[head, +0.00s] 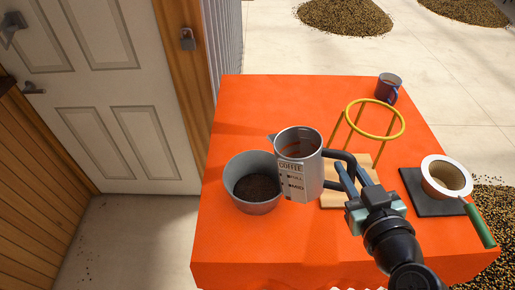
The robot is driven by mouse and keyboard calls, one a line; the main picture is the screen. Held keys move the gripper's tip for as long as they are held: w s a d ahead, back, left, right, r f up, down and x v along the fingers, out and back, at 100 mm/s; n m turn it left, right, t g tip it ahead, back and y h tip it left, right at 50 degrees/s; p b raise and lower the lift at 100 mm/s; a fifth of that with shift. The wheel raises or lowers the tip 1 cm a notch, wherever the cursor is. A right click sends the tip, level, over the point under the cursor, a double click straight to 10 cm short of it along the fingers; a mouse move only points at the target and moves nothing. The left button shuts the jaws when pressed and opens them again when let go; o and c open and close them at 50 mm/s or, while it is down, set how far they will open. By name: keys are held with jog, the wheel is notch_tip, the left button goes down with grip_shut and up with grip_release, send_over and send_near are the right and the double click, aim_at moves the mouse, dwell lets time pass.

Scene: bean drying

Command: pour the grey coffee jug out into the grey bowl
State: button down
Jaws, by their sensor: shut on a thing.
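The grey coffee jug (299,174) is in the head view, upright, with "COFFEE" and level marks on its side. My gripper (347,175) is shut on the jug's dark handle at its right side. The jug appears held above the table, overlapping the right rim of the grey bowl in the picture. The grey bowl (257,163) stands on the orange table to the left of the jug and has dark brown contents at its bottom. The jug's spout points left, toward the bowl's side. How full the jug is cannot be told.
The orange table (290,98) carries a wooden stand with a yellow ring (349,108) behind my gripper. A dark mug with a blue handle (389,86) is at the back right.

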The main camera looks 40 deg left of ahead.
aim_at(347, 160)
jog(key=shift+r+n+h+p, duration=0.5)
jog(key=shift+r+n+p, duration=0.4)
jog(key=shift+r, duration=0.5)
jog(key=shift+d+g, duration=0.1)
jog(key=shift+g, duration=0.2)
jog(key=shift+s+a+r+n+h+p, duration=0.1)
jog(key=shift+a+r+n+h+p, duration=0.15)
jog(key=shift+r+n+h+p, duration=0.25)
jog(key=shift+a+h, duration=0.1)
jog(key=shift+h, duration=0.3)
jog(key=shift+n, duration=0.3)
jog(key=shift+s+a+f+n+h, duration=0.15)
jog(key=shift+a+n+h, duration=0.45)
jog(key=shift+h, duration=0.1)
